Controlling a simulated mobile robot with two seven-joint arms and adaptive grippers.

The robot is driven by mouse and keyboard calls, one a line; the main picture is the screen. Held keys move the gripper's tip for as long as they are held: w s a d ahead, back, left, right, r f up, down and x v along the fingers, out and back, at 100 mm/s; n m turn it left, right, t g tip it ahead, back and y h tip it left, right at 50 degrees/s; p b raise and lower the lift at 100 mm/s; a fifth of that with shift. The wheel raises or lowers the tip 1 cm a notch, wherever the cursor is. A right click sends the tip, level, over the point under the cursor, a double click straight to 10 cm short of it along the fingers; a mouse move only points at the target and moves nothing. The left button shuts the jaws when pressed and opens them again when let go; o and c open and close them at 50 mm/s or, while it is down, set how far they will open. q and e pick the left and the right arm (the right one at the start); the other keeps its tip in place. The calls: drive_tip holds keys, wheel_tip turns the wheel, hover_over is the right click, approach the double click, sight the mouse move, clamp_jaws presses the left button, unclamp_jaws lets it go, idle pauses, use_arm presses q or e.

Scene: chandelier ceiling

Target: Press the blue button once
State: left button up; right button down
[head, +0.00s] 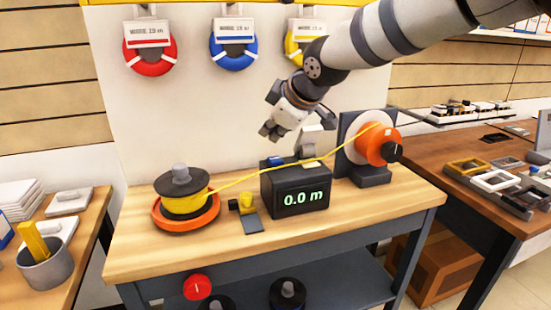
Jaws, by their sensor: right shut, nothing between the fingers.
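The blue button (276,160) is a small blue piece on the top left of a dark counter box (295,190), whose display reads 0.0 m. My right gripper (271,133) hangs just above and slightly left of the button in the head view, fingers pointing down, shut and empty. A gap shows between fingertips and button. My left gripper is not in view.
A yellow cable (240,180) runs from a yellow spool (184,200) on an orange disc, over the box, to an orange and white reel (376,143). A small yellow-and-black device (246,204) stands left of the box. The bench (170,250) front is clear.

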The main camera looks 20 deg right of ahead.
drive_tip(key=shift+r, duration=1.35)
